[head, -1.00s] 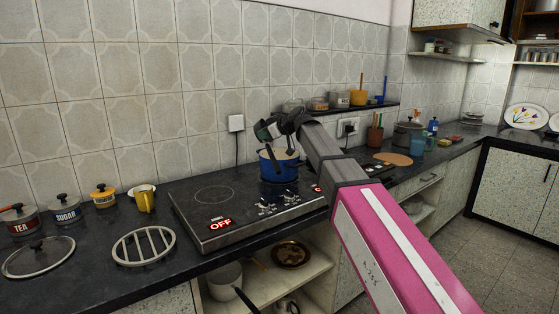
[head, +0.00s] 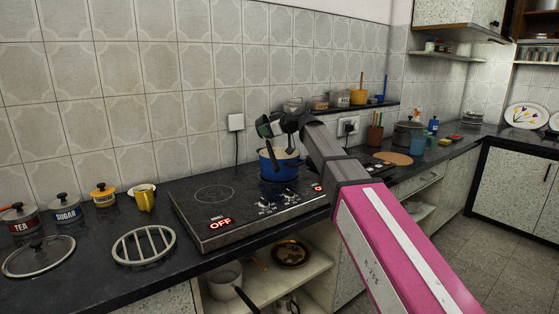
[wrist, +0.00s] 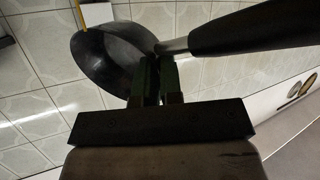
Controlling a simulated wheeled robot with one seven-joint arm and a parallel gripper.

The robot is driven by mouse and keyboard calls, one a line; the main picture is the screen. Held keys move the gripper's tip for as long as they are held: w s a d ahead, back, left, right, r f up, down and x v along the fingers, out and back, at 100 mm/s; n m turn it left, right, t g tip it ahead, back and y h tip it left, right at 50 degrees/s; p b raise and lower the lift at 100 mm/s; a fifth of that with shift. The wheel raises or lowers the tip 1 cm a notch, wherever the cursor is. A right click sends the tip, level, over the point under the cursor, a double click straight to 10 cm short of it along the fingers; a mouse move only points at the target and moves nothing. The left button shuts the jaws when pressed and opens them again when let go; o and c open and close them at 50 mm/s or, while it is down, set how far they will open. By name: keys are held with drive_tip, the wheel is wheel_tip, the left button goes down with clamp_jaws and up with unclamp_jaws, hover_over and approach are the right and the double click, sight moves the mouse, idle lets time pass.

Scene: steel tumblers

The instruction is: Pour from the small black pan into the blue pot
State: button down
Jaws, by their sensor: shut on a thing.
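The blue pot (head: 278,168) stands on the right side of the black cooktop in the head view. My gripper (head: 280,126) is above it, partly hidden behind my own wrist. In the wrist view my gripper (wrist: 155,80) is shut on the small black pan (wrist: 108,60) where its dark handle meets the bowl. The pan is strongly tilted, its bowl at the left and its handle running to the right. In the head view the small black pan (head: 265,127) is a small dark shape over the pot, apart from it. I cannot see its contents.
The cooktop (head: 222,213) has an OFF display and knobs. A round rack (head: 143,246), a glass lid (head: 38,257), a yellow mug (head: 145,201) and labelled jars are at the left. A shelf (head: 350,106) with containers runs behind my arm.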

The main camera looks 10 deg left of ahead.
drive_tip(key=shift+r, duration=0.15)
drive_tip(key=shift+d+r+m+y+p, duration=0.1)
drive_tip(key=shift+d+m+y+p, duration=0.2)
drive_tip(key=shift+d+y, duration=0.75)
idle(0.4)
drive_tip(key=shift+w+d+r+m+t+y+p, duration=0.1)
drive_tip(key=shift+d+r+m+t+y+p, duration=0.25)
drive_tip(key=shift+r+y, duration=0.4)
drive_tip(key=shift+d+r+m+t+y+p, duration=0.15)
drive_tip(key=shift+d+r+m+t+y, duration=0.1)
drive_tip(key=shift+d+r+y, duration=0.35)
drive_tip(key=shift+w+d+r+m+t+y+p, duration=0.1)
drive_tip(key=shift+d+r+m+t+y+p, duration=0.15)
drive_tip(key=shift+r+y, duration=0.6)
idle(1.8)
drive_tip(key=shift+d+f+m+t+y+p, duration=0.15)
drive_tip(key=shift+d+m+t+y+p, duration=0.25)
drive_tip(key=shift+y, duration=0.35)
idle(0.6)
drive_tip(key=shift+d+r+m+t+y, duration=0.2)
drive_tip(key=shift+r+m+t+y, duration=0.15)
drive_tip(key=shift+r+y, duration=0.1)
idle(0.6)
